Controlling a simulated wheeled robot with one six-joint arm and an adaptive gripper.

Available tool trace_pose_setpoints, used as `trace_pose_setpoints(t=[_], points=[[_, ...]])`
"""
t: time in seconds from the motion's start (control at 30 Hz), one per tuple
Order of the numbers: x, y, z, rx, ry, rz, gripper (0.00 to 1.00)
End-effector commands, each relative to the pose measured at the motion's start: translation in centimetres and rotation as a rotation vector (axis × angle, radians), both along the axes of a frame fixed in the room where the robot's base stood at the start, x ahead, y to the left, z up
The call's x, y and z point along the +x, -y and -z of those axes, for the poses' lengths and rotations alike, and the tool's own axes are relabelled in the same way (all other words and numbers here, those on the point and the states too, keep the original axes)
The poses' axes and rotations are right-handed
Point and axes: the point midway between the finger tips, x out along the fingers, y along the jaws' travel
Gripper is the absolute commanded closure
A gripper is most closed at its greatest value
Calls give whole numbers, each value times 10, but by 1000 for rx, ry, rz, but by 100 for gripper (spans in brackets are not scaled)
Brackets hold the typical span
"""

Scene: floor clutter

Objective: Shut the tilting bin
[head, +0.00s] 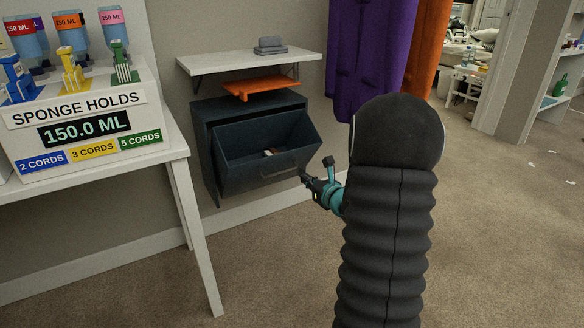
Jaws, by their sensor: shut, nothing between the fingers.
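The tilting bin (248,168) is a dark blue-grey box on the wall below a white shelf. Its front is tilted outward, so the bin stands open and a few small pale and brown items (270,152) show inside. A bar handle (281,169) runs across its front face. My gripper (306,178) is shut and empty at the right end of the bin's front, close to the handle's right end. I cannot tell whether it touches the bin. My dark ribbed arm hides part of the floor and wall to the right.
A white wall shelf (215,62) with a grey object (270,46) and an orange tray-like piece (262,88) sit above the bin. A white table (178,150) with bottles stands left. Purple cloth (368,50) hangs right. The carpet before the bin is clear.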

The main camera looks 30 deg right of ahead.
Motion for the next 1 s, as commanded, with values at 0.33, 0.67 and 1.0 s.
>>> trace_pose_setpoints(t=[0.33,0.67,1.0], points=[[53,-3,10,0,0,-3,100],[108,-5,7,-4,4,-3,100],[127,-5,-5,-2,0,-1,100]])
